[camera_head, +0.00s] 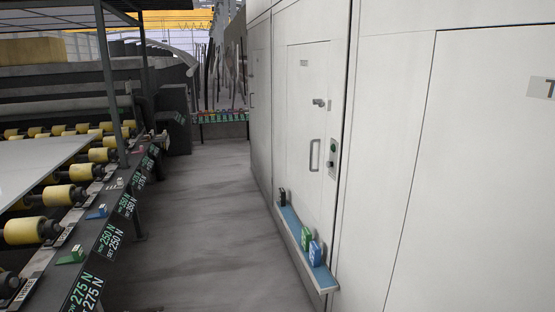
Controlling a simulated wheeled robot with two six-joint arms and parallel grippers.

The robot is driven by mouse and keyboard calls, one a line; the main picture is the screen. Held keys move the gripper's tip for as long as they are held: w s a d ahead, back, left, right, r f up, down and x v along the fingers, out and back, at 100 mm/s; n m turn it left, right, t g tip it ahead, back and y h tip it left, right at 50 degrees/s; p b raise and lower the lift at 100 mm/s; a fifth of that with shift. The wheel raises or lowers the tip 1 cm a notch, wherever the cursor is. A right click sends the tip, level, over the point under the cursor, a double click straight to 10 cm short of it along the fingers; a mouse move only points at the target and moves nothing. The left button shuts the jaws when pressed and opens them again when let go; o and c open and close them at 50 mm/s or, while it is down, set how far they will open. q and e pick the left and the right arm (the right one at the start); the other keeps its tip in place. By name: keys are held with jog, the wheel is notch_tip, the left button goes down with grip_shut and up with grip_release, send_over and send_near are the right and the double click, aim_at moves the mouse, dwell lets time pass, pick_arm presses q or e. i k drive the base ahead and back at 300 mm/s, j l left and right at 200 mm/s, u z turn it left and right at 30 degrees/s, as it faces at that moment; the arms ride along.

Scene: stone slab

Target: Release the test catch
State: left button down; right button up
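No part is clearly marked as the test catch at this distance. A pale door (301,145) in the white wall on the right carries a small metal latch-like fitting (320,103) at its upper right. Below the fitting is a vertical grey pull handle (314,155). A narrow control plate (333,158) with a green button and a dark part sits just right of the handle. The door looks closed. Neither of my grippers shows in this view.
A blue-topped ledge (294,228) juts from the wall below the door, holding a dark item (282,196), a green item (306,238) and a blue item (315,254). A roller conveyor with yellow rollers (63,196) lines the left. The grey aisle floor (205,210) between is clear.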

aim_at(320, 103)
jog(key=i+z, duration=0.2)
jog(key=i, duration=0.25)
jog(key=i+j+z, duration=0.2)
jog(key=i, duration=0.2)
jog(key=i+j+z, duration=0.2)
jog(key=i, duration=0.2)
jog(key=i+j+z, duration=0.2)
jog(key=i, duration=0.2)
jog(key=i+j+z, duration=0.6)
jog(key=i+j, duration=0.15)
